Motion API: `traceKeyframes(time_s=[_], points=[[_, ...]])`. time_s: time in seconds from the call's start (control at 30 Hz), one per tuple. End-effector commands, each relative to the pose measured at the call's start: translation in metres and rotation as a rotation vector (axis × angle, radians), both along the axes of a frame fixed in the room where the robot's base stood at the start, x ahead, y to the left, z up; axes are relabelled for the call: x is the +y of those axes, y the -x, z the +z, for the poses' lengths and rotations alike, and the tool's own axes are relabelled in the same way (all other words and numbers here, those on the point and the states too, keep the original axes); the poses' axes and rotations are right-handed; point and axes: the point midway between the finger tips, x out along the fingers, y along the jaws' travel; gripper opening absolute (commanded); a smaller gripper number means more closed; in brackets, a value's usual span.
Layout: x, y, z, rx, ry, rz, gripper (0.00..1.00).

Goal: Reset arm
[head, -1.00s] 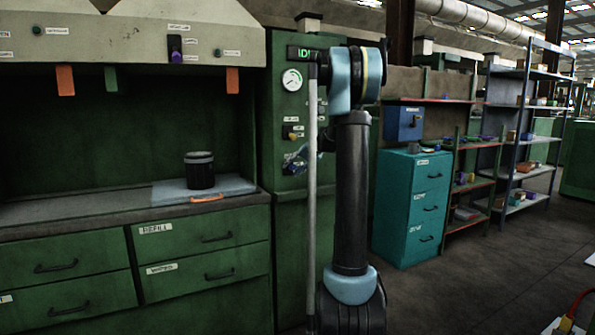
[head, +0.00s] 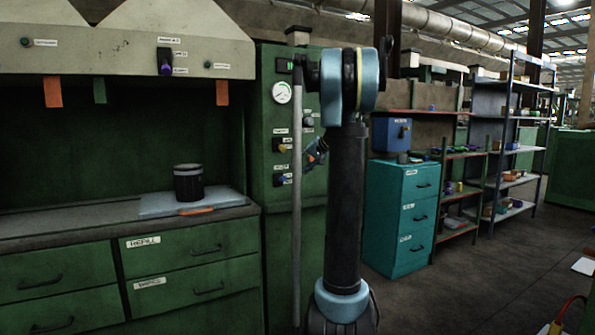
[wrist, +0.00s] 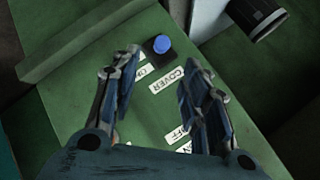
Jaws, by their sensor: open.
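My arm stands upright in the middle of the head view, in front of a green control panel (head: 268,190). My gripper (wrist: 163,60) shows in the wrist view with its two dark fingers spread apart and nothing between them. Beyond the fingers lie a green panel face, a blue round button (wrist: 161,44) on a black base, and white labels, one reading COVER (wrist: 167,80). In the head view a small bluish part beside my arm's link may be the gripper, but it is too small and partly hidden to tell its jaws.
A black canister (head: 188,183) stands on a pale board (head: 225,198) on the green workbench at left, with an orange-handled item in front. Teal drawers (head: 395,215) and shelves (head: 517,150) stand at right. The floor (head: 480,290) in front of them looks open.

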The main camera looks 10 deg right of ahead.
Motion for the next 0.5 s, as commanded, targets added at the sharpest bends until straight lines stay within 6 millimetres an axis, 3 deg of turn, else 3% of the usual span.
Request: traceKeyframes(time_s=[0.27, 0.37, 0.5], points=[[0.003, 0.005, -0.001, 0.004, 0.005, 0.003, 0.42], [0.012, 0.022, -0.005, 0.018, 0.025, 0.015, 0.42], [0.029, 0.062, -0.017, 0.054, 0.072, 0.038, 0.42]])
